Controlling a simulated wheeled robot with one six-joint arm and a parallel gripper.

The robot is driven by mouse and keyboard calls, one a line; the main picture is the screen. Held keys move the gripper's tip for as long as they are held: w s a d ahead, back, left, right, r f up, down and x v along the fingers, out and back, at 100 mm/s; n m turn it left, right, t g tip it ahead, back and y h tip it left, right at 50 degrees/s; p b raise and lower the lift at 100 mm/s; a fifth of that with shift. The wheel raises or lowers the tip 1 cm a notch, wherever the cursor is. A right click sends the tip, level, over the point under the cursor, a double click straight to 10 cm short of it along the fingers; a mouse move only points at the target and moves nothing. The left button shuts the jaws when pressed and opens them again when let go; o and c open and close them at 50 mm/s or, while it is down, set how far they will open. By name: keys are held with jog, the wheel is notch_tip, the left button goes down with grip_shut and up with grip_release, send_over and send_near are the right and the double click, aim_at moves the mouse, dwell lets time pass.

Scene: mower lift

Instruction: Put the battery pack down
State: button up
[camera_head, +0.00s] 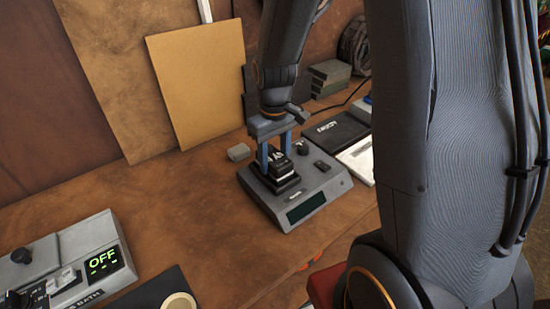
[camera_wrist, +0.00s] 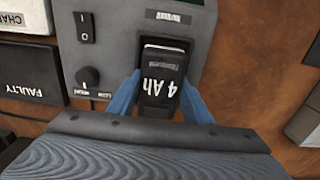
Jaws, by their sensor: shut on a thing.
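The battery pack (camera_head: 281,168) is black with a light band and sits upright at the dark platform on top of a grey device (camera_head: 318,183) with a dark display, a knob and a switch. In the wrist view the pack (camera_wrist: 162,75) reads "4 Ah". My gripper (camera_head: 276,150) points down with its blue fingers on both sides of the pack; in the wrist view the fingers (camera_wrist: 163,98) are shut on it. The pack's underside is hidden, so I cannot tell whether it bears on the platform.
A black "FAULTY" tray (camera_wrist: 33,75) and a white tray (camera_wrist: 24,14) lie beside the device. A grey unit showing "OFF" (camera_head: 72,262) stands at the front left. A small grey block (camera_head: 238,152) lies behind the device. Bare wooden bench (camera_head: 180,215) lies between the units.

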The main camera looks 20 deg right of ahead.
aim_at(274, 156)
jog(key=shift+f, duration=0.3)
jog(key=o, duration=1.4)
jog(key=shift+o, duration=0.2)
notch_tip(274, 156, up, 11)
jog(key=b, duration=0.2)
jog(key=shift+w+r+b, duration=0.1)
jog(key=shift+r+b, duration=0.05)
jog(key=shift+b, duration=0.15)
jog(key=s+f+m, duration=0.1)
jog(key=s+f, duration=0.1)
jog(key=s, duration=0.1)
jog(key=s+f+m+t, duration=0.1)
jog(key=s+f, duration=0.2)
jog(key=s+f+m, duration=0.1)
jog(key=s+f, duration=0.1)
jog(key=s, duration=0.1)
jog(key=shift+s+f+m+t, duration=0.3)
jog(key=shift+f, duration=0.05)
